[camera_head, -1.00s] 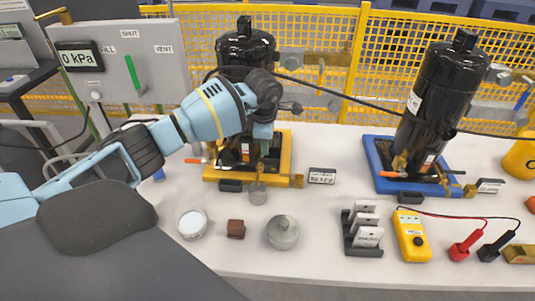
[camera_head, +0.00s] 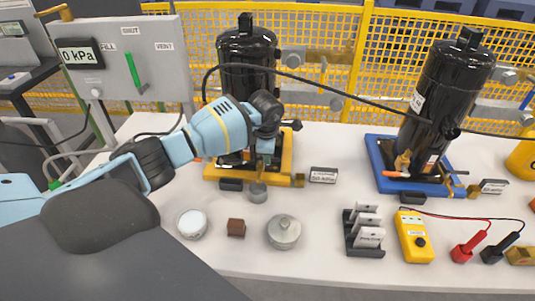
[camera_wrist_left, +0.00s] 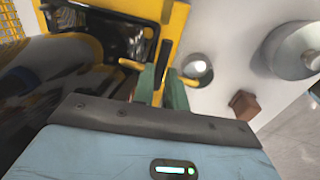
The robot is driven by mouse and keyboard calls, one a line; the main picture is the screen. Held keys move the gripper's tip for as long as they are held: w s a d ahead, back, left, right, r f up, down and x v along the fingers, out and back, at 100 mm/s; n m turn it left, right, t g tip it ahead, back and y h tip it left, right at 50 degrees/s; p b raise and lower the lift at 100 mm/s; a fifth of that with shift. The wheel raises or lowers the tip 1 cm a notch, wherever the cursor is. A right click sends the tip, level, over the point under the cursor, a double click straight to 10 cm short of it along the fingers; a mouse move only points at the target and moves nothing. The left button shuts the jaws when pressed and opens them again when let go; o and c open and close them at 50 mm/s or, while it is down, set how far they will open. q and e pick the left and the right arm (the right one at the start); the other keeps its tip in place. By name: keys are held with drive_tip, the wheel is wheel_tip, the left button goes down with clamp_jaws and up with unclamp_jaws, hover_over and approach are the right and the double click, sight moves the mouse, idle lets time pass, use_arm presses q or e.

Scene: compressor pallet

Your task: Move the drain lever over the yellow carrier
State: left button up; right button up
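The yellow carrier (camera_head: 284,165) stands on the white table under the left black compressor (camera_head: 248,55). My left gripper (camera_head: 265,158) points down at its front part. In the left wrist view, the two greenish fingers (camera_wrist_left: 160,88) reach over the edge of the yellow carrier (camera_wrist_left: 178,25). A short yellow rod, likely the drain lever (camera_wrist_left: 189,82), shows just right of the fingers. Another yellow piece shows just left of them. The fingers hide what lies between, so I cannot tell whether they grip the lever. My right gripper is not in view.
A white-topped round dish (camera_head: 192,223), a brown block (camera_head: 236,228) and a lidded metal pot (camera_head: 284,231) stand nearer. A dark hose (camera_head: 330,80) crosses above. A blue carrier (camera_head: 383,172) stands to the right.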

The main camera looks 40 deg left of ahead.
use_arm(q)
clamp_jaws()
drive_tip(key=shift+s+m+h+b, duration=0.25)
drive_tip(key=shift+m+b, duration=0.05)
drive_tip(key=shift+m, duration=0.95)
drive_tip(key=shift+s+m+h+b, duration=0.2)
drive_tip(key=shift+s+m+b, duration=0.15)
drive_tip(key=shift+m, duration=0.95)
drive_tip(key=shift+s+m+h+b, duration=0.2)
drive_tip(key=shift+m+h+b, duration=0.1)
drive_tip(key=shift+m, duration=0.95)
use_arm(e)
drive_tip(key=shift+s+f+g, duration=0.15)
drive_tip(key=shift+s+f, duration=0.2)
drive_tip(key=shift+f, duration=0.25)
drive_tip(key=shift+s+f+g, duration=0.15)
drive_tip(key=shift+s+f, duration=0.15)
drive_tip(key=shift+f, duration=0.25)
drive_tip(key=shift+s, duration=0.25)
use_arm(q)
drive_tip(key=shift+o, duration=2.4)
unclamp_jaws()
drive_tip(key=shift+r, duration=0.1)
wheel_tip(320, 180, up, 8)
drive_tip(key=s, duration=0.1)
drive_tip(key=shift+s+a+f, duration=0.2)
drive_tip(key=shift+s, duration=0.05)
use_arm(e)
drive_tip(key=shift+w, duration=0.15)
